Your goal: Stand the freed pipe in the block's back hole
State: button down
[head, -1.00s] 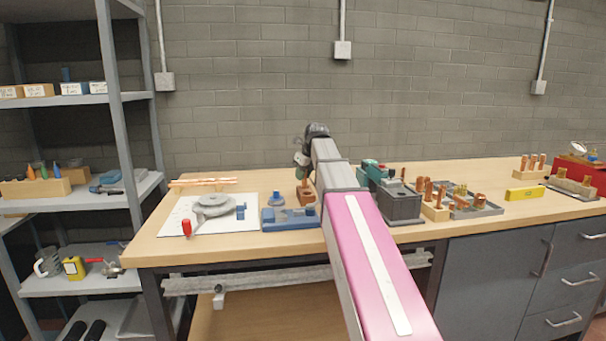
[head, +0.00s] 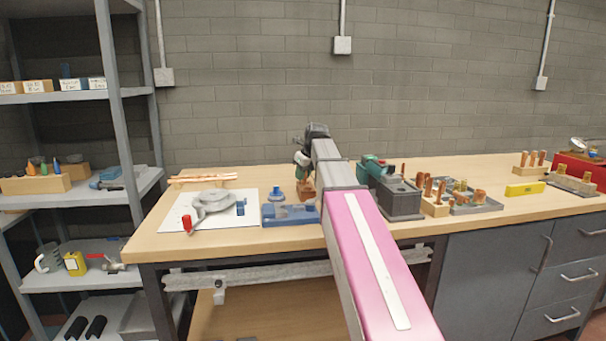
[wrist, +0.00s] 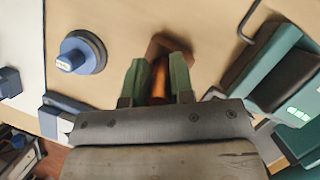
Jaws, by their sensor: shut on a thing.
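The brown block (head: 306,194) stands on the bench just behind the blue fixture, and my arm and gripper partly cover it. My gripper (head: 302,162) is right above the block, pointing down. In the wrist view, its two green fingers (wrist: 160,82) are shut on a copper pipe (wrist: 160,90), of which only a short part shows between them. The block (wrist: 168,46) also shows just beyond the fingertips there. The block's holes and the pipe's lower end are hidden, so I cannot tell whether the pipe is in a hole.
A blue round piece (head: 274,195) and a blue fixture (head: 290,215) are left of the block. A grey and teal machine (head: 395,190) stands close on the right. A grey bender (head: 210,205) lies on a white sheet further left. Copper pipes (head: 205,178) lie behind it.

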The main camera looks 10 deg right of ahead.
jog(key=shift+f, duration=0.3)
jog(key=c, duration=0.9)
grip_release()
